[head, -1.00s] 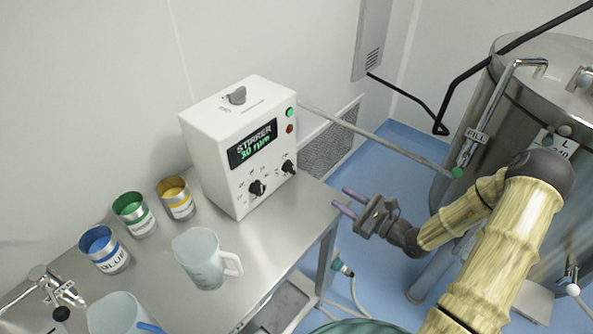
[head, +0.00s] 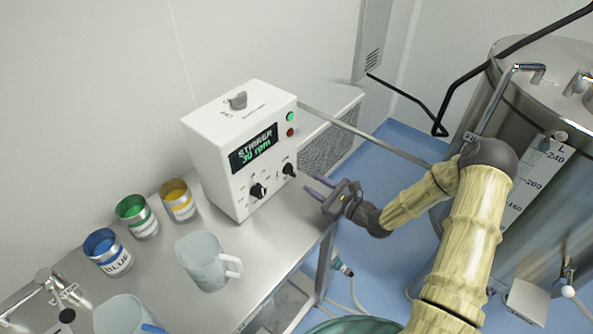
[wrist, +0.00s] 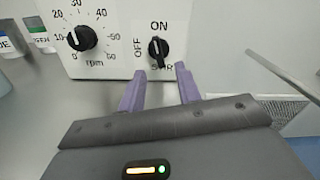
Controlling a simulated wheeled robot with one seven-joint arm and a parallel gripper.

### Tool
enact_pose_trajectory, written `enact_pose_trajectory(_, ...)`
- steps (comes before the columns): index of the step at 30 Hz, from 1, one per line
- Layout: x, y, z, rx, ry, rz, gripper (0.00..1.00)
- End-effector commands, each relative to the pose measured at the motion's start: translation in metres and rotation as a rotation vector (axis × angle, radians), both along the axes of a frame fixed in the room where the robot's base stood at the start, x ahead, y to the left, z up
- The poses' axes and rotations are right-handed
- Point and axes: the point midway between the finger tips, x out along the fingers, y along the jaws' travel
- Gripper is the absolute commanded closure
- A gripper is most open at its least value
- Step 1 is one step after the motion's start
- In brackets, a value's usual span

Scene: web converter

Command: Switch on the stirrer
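The white stirrer control box (head: 225,165) stands on the metal table, its display (head: 254,149) reading "STIRRER 30 rpm". Its black on/off knob (head: 289,170) is low on the front at the right. In the wrist view this knob (wrist: 158,50) has ON above it and OFF to its left; its exact setting is hard to read. A speed knob (wrist: 80,38) is left of it. My gripper (head: 315,187) is open and empty, just short of the front panel. In the wrist view its purple fingertips (wrist: 159,74) are apart, just below the on/off knob.
A clear jug (head: 201,262) and blue, green and yellow tins (head: 137,216) stand on the table (head: 255,255) in front of and left of the box. A pipe runs behind the box towards a large steel tank (head: 550,90) at right.

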Motion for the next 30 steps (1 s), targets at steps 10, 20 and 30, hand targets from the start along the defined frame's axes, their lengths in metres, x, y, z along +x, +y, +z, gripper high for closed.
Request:
enact_pose_trajectory(10,0.035,0.055,0.002,0.001,0.0,0.014,0.66)
enact_pose_trajectory(20,0.047,0.061,0.0,0.001,0.001,0.0,0.66)
enact_pose_trajectory(30,0.047,0.06,0.0,0.001,0.001,-0.001,1.0)
